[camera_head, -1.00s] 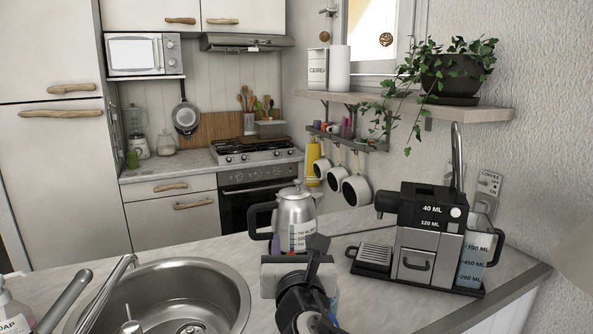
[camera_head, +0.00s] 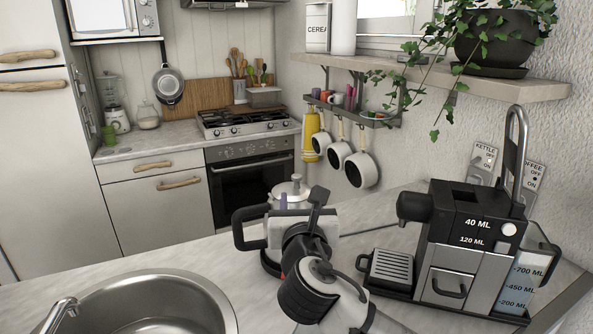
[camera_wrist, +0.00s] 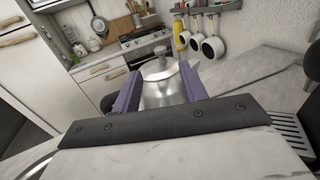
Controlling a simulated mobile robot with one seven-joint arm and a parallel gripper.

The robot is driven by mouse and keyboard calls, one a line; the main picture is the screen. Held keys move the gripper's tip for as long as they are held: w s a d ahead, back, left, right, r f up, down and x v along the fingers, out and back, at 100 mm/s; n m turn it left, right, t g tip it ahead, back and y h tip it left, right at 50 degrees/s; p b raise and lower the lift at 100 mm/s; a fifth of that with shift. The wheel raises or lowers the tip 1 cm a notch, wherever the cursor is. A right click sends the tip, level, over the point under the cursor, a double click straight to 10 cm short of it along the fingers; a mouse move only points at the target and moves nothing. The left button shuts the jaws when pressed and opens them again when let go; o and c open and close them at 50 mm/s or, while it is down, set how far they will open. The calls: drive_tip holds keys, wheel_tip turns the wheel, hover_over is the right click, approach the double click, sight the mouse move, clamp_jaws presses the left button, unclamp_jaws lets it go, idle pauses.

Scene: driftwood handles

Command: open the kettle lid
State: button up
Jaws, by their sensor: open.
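The kettle (camera_head: 291,190) is silver with a domed lid and a dark handle (camera_head: 241,232) on its left. It stands on the counter behind my arm, which hides most of its body in the head view. In the wrist view the kettle (camera_wrist: 166,92) is between and beyond my fingers, and its lid knob (camera_wrist: 160,50) stands up above them. The lid looks closed. My gripper (camera_wrist: 161,70) is open, with one purple finger to each side of the kettle in the picture. It holds nothing, and I cannot tell whether it touches the kettle.
A coffee machine (camera_head: 465,240) stands right of my arm, with a drip tray (camera_head: 390,270) on its near left. A round sink (camera_head: 150,300) is at the lower left. Mugs (camera_head: 340,158) hang under a shelf. A stove (camera_head: 245,122) is across the room.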

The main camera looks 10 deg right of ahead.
sight(297, 178)
drive_tip(key=w+p, duration=0.1)
drive_tip(key=w, duration=0.3)
drive_tip(key=w+d+p, duration=0.1)
drive_tip(key=w, duration=0.2)
drive_tip(key=w+d+p, duration=0.1)
drive_tip(key=w+p, duration=0.1)
drive_tip(key=w, duration=0.2)
drive_tip(key=shift+w+d, duration=0.15)
drive_tip(key=shift+w, duration=0.15)
clamp_jaws()
